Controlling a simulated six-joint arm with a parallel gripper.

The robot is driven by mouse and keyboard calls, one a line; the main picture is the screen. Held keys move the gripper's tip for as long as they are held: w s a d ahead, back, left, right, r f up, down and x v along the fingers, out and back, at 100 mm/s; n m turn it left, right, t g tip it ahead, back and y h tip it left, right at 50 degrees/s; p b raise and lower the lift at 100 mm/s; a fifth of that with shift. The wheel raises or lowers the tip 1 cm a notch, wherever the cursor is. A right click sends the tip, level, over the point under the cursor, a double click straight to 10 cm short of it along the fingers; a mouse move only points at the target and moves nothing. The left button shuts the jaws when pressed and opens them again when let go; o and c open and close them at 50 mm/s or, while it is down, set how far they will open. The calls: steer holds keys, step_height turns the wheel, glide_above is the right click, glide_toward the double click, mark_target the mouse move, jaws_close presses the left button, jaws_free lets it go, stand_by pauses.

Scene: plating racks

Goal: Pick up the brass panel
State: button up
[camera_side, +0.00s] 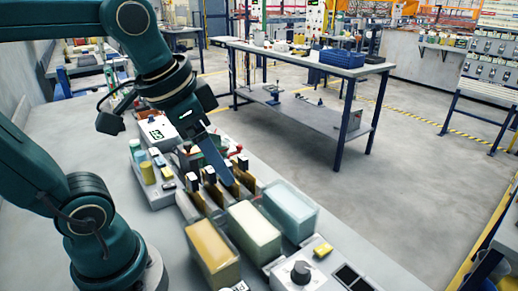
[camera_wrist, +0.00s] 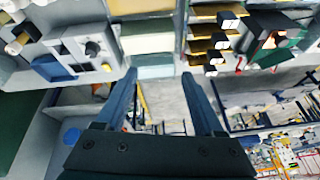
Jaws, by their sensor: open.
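Several brass-coloured panels (camera_side: 233,189) with dark clips and white tops stand side by side in a rack in the middle of the bench in the side view. They also show right of centre in the wrist view (camera_wrist: 204,29). I cannot tell which one the task means. My gripper (camera_wrist: 158,75) is open, and nothing shows held between its two blue-grey fingers. In the side view, a finger of my gripper (camera_side: 215,165) overlaps the panels; touching or apart is unclear. In the wrist view, the panels lie to the right of the fingertips.
A yellow tank (camera_side: 213,252), a cream tank (camera_side: 254,230) and a pale blue tank (camera_side: 290,211) stand at the front of the panels. A control box with a dark knob (camera_side: 299,273) is nearer the camera. Small jars (camera_side: 147,172) and a white meter (camera_side: 157,131) stand beyond the rack.

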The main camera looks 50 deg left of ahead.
steer(key=w+a+g, duration=0.3)
steer(key=w+a, duration=0.4)
steer(key=n+g, duration=0.2)
glide_above(227, 163)
step_height(227, 163, down, 5)
steer(key=shift+r, duration=0.1)
steer(key=shift+f, duration=2.55)
jaws_close()
